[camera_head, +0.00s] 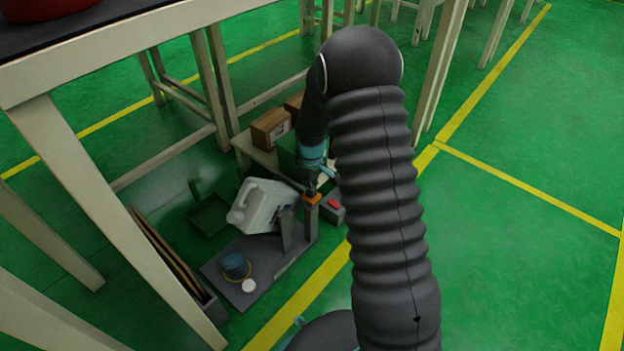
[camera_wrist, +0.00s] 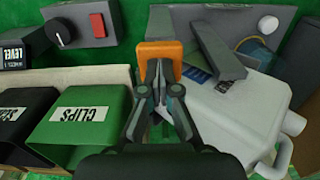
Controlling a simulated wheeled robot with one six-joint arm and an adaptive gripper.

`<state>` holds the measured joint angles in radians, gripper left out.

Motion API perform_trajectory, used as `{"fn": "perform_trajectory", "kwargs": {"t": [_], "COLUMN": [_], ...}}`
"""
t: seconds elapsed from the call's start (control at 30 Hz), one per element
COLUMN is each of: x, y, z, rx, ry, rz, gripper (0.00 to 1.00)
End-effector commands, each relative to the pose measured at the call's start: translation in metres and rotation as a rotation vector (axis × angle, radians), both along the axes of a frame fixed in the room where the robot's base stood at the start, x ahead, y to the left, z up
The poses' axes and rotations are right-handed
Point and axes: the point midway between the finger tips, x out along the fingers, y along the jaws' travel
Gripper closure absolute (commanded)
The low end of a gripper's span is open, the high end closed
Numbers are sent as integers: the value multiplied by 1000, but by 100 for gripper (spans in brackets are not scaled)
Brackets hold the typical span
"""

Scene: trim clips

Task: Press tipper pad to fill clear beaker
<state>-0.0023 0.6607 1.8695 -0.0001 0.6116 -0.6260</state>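The orange tipper pad (camera_head: 312,198) sits on top of a grey post; it also shows in the wrist view (camera_wrist: 161,55). My gripper (camera_head: 311,190) is directly above the pad, its fingertips (camera_wrist: 161,78) close together and empty. The tips overlap the pad's near edge in the wrist view; I cannot tell whether they touch it. A white jug (camera_head: 259,206) lies tilted beside the post and fills the right of the wrist view (camera_wrist: 235,115). The clear beaker (camera_head: 236,265), with bluish contents and a yellow ring, stands on the grey base plate (camera_head: 222,285).
A white round cap (camera_head: 249,286) lies near the beaker. A grey box with a red button (camera_head: 334,204) stands right of the post. Table legs (camera_head: 130,235) stand on the left.

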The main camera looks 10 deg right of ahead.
Motion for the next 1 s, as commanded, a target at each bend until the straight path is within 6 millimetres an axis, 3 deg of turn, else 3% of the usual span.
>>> {"fn": "perform_trajectory", "kwargs": {"t": [0.17, 1.0], "x": [-1, 0], "y": [0, 0], "z": [3, 76], "rx": [0, 0], "ry": [4, 0], "rz": [0, 0], "gripper": [100, 100]}}
